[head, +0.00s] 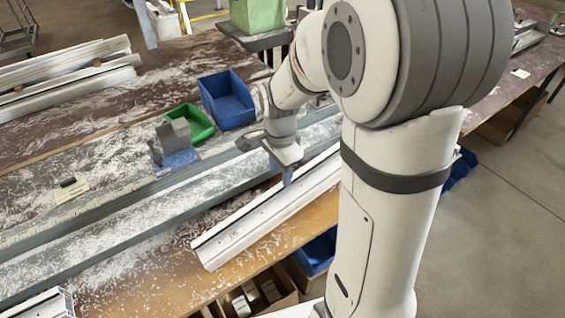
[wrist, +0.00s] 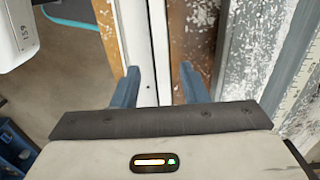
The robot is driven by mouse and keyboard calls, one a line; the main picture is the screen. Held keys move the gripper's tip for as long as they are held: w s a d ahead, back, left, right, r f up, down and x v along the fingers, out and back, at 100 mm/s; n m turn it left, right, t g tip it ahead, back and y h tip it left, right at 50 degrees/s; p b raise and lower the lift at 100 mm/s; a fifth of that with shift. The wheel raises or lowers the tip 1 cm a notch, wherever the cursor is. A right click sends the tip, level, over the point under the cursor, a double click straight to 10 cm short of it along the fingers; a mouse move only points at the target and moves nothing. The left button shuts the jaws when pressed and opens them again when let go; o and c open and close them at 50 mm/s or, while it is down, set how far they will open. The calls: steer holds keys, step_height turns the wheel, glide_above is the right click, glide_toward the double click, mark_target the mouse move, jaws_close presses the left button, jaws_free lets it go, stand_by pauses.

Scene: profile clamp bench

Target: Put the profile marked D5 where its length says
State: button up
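A white profile (head: 265,215) with a dark groove lies slantwise near the front edge of the bench. It bears a small mark near its near end that is too small to read surely. My gripper (head: 288,178) points down over the far half of this profile. In the wrist view the two blue fingers of my gripper (wrist: 159,80) stand apart, with the white profile (wrist: 138,40) running between them. The left finger is close by the profile's left edge; a gap separates the profile from the right finger. I cannot see a readable D5.
A grey rail with a scale (head: 90,215) and a blue clamp-like block (head: 178,158) lies behind the profile. Blue (head: 228,100) and green (head: 190,122) bins stand behind it. More profiles (head: 65,80) lie at the back left. Shavings cover the bench.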

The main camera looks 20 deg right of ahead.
step_height(320, 180, up, 3)
steer(key=shift+s+f, duration=0.1)
steer(key=s+r+n+t, duration=0.1)
steer(key=s+r+n, duration=0.2)
steer(key=s+n, duration=0.4)
steer(key=s+r+n+t, duration=0.2)
steer(key=s+r+n, duration=0.1)
steer(key=s+n, duration=0.4)
steer(key=shift+d+r, duration=0.35)
steer(key=shift+r, duration=0.05)
stand_by(0.8)
